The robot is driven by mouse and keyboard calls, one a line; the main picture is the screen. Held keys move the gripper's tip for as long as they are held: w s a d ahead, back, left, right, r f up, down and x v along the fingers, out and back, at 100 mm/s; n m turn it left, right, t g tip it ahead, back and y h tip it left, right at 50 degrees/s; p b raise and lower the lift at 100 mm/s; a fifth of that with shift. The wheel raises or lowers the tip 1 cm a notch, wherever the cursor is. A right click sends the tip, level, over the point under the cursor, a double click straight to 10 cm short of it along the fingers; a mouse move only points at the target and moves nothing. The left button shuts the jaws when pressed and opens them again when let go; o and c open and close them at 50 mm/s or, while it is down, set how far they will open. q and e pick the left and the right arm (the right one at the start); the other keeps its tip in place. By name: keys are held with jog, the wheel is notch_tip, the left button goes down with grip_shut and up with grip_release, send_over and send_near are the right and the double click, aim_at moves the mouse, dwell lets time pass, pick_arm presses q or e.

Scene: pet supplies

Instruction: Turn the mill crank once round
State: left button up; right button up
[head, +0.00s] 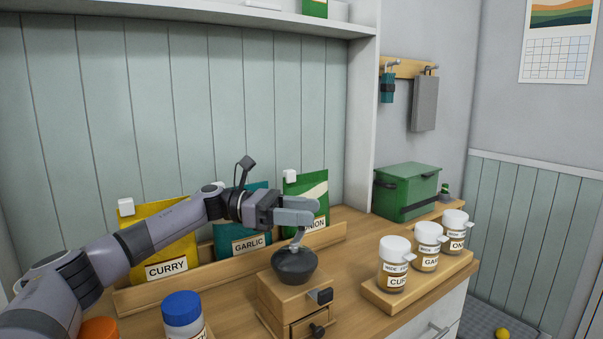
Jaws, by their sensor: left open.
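The mill (285,297) is a wooden box with a dark bowl-shaped top (295,268) and a small front drawer with a dark knob (317,330). It stands on the wooden counter, centre-low in the head view. A small dark block (320,296) sticks out from its upper front. My left gripper (297,213) reaches in from the left, directly above the bowl, with its jaws open. A short grey piece shows between the jaws and the bowl; I cannot tell whether it is the crank or a finger. The rest of the crank is not clearly visible. My right gripper is out of view.
Curry (168,240), garlic (243,222) and onion (308,188) bags stand in a wooden rack behind the mill. White-lidded jars (394,265) stand on a board to the right. A blue-lidded jar (182,309) and an orange lid (100,330) are close front left. A green box (407,190) stands behind.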

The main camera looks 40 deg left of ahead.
pick_arm(q)
notch_tip(320, 180, up, 20)
jog(key=p, duration=0.2)
jog(key=shift+f+p, duration=0.25)
jog(key=shift+p, duration=0.1)
